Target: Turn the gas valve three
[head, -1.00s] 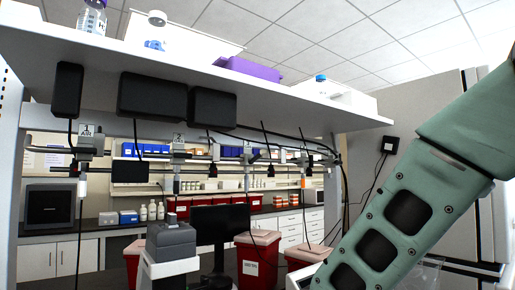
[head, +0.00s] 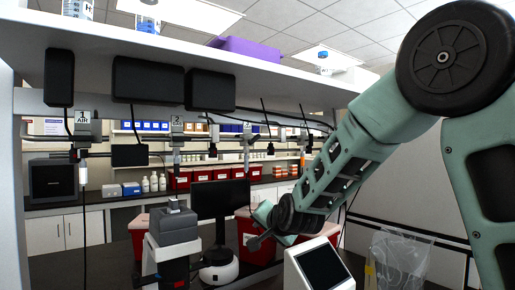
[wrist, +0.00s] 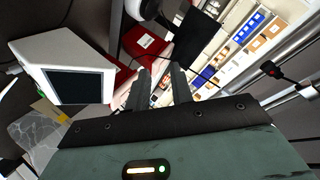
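Valve one (head: 83,140) and valve two (head: 177,143) hang to the left on the same rail. A monitor (head: 220,205), a white device with a dark screen (head: 320,265) and red bins (head: 250,240) are near my gripper. Black cables hang from the shelf (head: 300,95).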

